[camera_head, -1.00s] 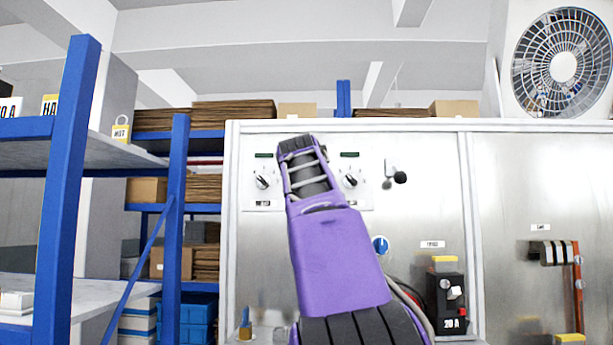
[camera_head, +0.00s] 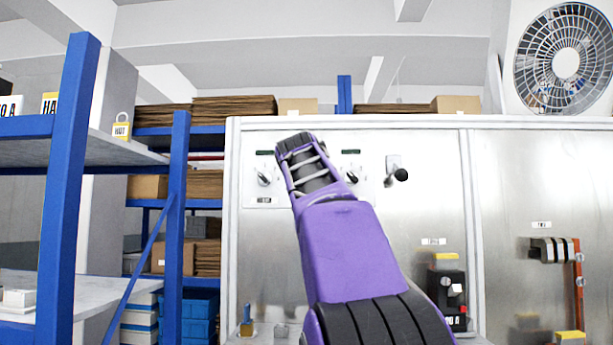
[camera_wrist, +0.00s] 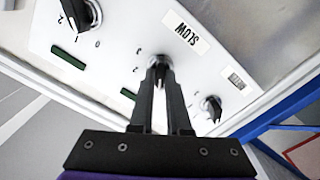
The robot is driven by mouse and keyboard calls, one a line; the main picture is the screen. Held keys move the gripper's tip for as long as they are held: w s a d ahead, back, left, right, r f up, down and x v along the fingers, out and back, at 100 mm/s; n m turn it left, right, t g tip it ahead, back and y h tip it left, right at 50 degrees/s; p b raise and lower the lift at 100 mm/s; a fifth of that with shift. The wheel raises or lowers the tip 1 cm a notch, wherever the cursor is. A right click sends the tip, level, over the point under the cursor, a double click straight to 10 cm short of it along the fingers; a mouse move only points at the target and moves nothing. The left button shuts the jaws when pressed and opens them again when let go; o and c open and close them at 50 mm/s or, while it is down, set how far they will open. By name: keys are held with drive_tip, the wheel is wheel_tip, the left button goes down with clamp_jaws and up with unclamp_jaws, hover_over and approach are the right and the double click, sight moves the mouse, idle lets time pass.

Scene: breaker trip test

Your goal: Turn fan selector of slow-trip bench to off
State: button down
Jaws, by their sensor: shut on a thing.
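My gripper (camera_wrist: 160,72) is shut on the middle dark selector knob (camera_wrist: 160,61) of a white control plate in the wrist view. A second knob (camera_wrist: 80,14) with marks 2, 1 and 0 is at the upper left, and a third knob (camera_wrist: 212,108) is at the right. In the head view my arm hides the gripped knob, between the left knob (camera_head: 264,176) and the right knob (camera_head: 352,174).
The steel cabinet front (camera_head: 425,215) carries a black-knobbed lever (camera_head: 400,174) and a black breaker (camera_head: 447,292). A large fan (camera_head: 566,62) is mounted at the upper right. Blue shelving (camera_head: 70,200) with boxes stands at the left.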

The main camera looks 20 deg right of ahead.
drive_tip(key=shift+r+n, duration=0.1)
drive_tip(key=shift+n, duration=1.1)
drive_tip(key=c, duration=0.9)
unclamp_jaws()
drive_tip(key=shift+a, duration=0.1)
drive_tip(key=shift+b+v, duration=4.75)
drive_tip(key=shift+v, duration=3.95)
